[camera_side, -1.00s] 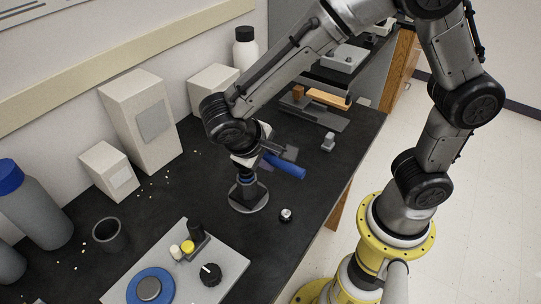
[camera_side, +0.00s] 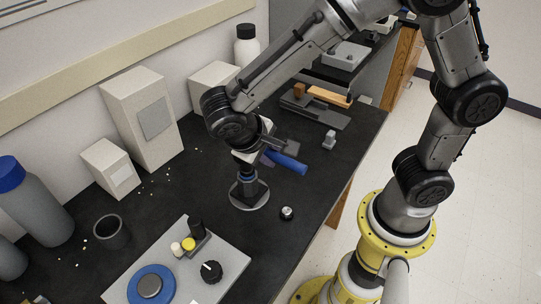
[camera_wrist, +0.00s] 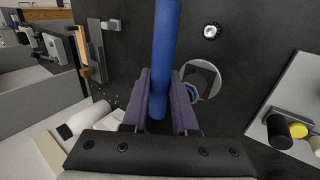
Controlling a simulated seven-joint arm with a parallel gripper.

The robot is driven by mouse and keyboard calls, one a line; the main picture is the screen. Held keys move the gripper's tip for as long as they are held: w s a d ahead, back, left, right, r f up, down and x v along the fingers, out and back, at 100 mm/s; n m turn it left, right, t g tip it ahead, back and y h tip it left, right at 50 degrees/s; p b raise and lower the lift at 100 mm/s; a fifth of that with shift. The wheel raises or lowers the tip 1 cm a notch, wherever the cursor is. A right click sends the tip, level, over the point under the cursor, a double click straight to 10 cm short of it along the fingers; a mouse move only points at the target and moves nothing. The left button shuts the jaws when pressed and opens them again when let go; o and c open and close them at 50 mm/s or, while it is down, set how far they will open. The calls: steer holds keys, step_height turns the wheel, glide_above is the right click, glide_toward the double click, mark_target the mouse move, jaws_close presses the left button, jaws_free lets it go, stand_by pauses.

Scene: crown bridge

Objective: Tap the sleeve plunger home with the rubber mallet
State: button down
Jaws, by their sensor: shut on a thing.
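The rubber mallet's blue handle (camera_side: 287,163) is held out over the bench to the right of the sleeve fixture. It also shows in the wrist view (camera_wrist: 165,55), running between my purple fingers. My gripper (camera_wrist: 162,120) is shut on this handle. I cannot make out the mallet head in either view. The sleeve fixture (camera_side: 250,196) stands upright on a round grey base, with a dark column and a blue ring on top. My wrist is just above it and partly hides its top. In the wrist view the fixture (camera_wrist: 204,78) is right of the handle, partly covered by a finger.
A grey plate (camera_side: 235,262) with a blue ring, a black knob and small caps lies at the front. A small round metal part (camera_side: 286,213) sits right of the fixture. A dark cup (camera_side: 110,232) and white boxes (camera_side: 140,120) stand at left.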

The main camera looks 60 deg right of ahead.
stand_by(1.2)
stand_by(0.3)
steer(key=shift+f, duration=0.15)
stand_by(0.9)
stand_by(0.4)
steer(key=shift+f, duration=0.15)
stand_by(0.8)
stand_by(0.4)
steer(key=shift+w+f, duration=0.1)
steer(key=shift+f, duration=0.4)
stand_by(0.5)
